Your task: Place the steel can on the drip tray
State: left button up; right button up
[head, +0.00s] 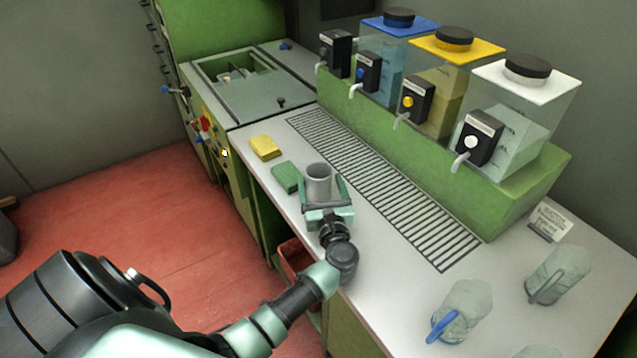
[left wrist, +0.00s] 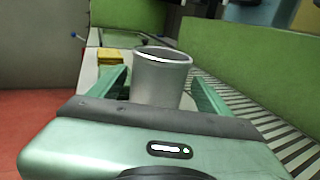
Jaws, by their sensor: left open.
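The steel can (head: 318,180) stands upright on the white counter, left of the drip tray. It also shows in the left wrist view (left wrist: 160,78), between the fingers. My left gripper (head: 322,186) is open, with one finger on either side of the can; I cannot tell whether they touch it. The can's lower part is hidden behind the gripper in the left wrist view. The drip tray (head: 385,190) is a long slotted grille in the counter, running below the dispenser taps. It is empty. My right gripper is not in view.
A green sponge (head: 286,177) lies close left of the can, and a yellow sponge (head: 265,147) farther back. Several dispensers with taps stand on a green block (head: 520,195) behind the tray. Clear jugs (head: 462,310) stand at the front right, near a small sign (head: 549,222).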

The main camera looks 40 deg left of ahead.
aim_at(317, 173)
pick_arm(q)
jog(key=p+x, duration=0.1)
jog(key=x, duration=0.4)
jog(key=shift+s+f, duration=0.1)
jog(key=shift+f, duration=0.05)
jog(key=c, duration=1.6)
